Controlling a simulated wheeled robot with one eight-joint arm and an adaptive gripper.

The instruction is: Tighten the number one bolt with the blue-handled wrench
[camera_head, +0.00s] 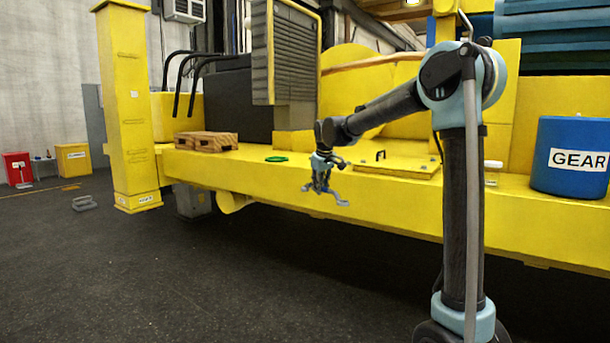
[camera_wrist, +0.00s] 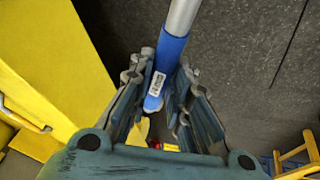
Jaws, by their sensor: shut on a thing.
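The wrench has a blue handle (camera_wrist: 167,62) with a white label and a bare metal shaft (camera_wrist: 182,17). In the wrist view the handle lies between the two fingers of my gripper (camera_wrist: 163,80), which is shut on it. The shaft runs up out of the top of that view, so the wrench's head is hidden. In the head view my gripper (camera_head: 324,190) hangs in front of the long yellow beam (camera_head: 400,205), and the wrench is too small to make out clearly. I cannot pick out the number one bolt in either view.
A wooden block (camera_head: 206,142), a green item (camera_head: 276,159) and a blue GEAR drum (camera_head: 571,158) stand on the yellow deck. A yellow post (camera_head: 128,110) rises at the left. Red (camera_head: 17,168) and yellow (camera_head: 73,160) boxes stand far left.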

